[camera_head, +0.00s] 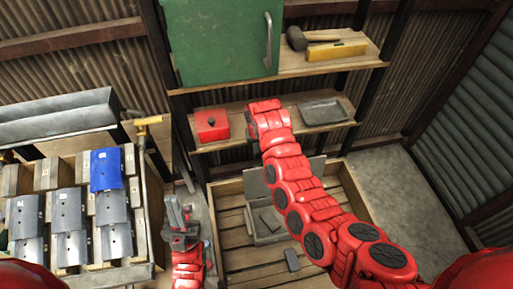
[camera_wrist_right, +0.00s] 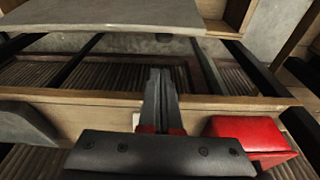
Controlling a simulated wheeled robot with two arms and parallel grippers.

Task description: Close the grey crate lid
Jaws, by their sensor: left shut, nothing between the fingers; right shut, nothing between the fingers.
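The grey crate (camera_head: 266,237) sits in a slatted wooden bin, partly hidden behind my right arm. A grey panel that looks like its raised lid (camera_head: 312,168) shows behind the arm. A broad grey panel (camera_wrist_right: 110,14), likely the same lid, spans the top of the right wrist view, apart from the fingers. My right gripper (camera_wrist_right: 160,80) is shut and empty by the lower shelf's edge; the arm end hides its fingers in the head view. My left gripper (camera_head: 178,212) is shut and empty, left of the bin.
The lower shelf holds a red box (camera_head: 211,124) and a grey tray (camera_head: 323,111). A green cabinet (camera_head: 222,40), mallet (camera_head: 297,39) and wooden block (camera_head: 337,51) are above. A rack with grey and blue plates (camera_head: 106,170) stands left. Floor (camera_head: 385,190) is clear right.

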